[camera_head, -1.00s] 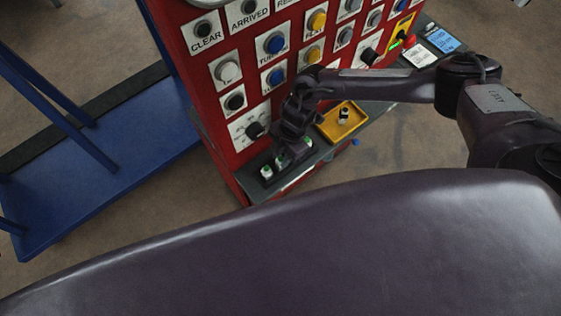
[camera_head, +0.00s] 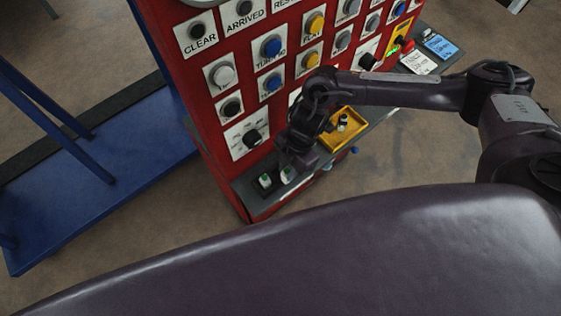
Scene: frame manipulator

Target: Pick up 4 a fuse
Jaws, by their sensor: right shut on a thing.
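Two fuses, pale with green, stand side by side in a dark holder on the grey shelf of the red panel: the left fuse (camera_head: 265,181) and the right fuse (camera_head: 287,175). Another fuse (camera_head: 343,122), black and white, stands in a yellow tray (camera_head: 335,146) on the same shelf. My right gripper (camera_head: 297,163) points down just above and behind the right fuse, at the holder's right part. It is shut on a fuse, which its dark fingers mostly hide. My left gripper is not in view.
The red panel (camera_head: 213,108) with its buttons and knobs rises directly behind the shelf. A red button (camera_head: 406,46) and small label cards lie farther right. A blue frame (camera_head: 90,190) stands on the floor at left. Open floor lies in front of the shelf.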

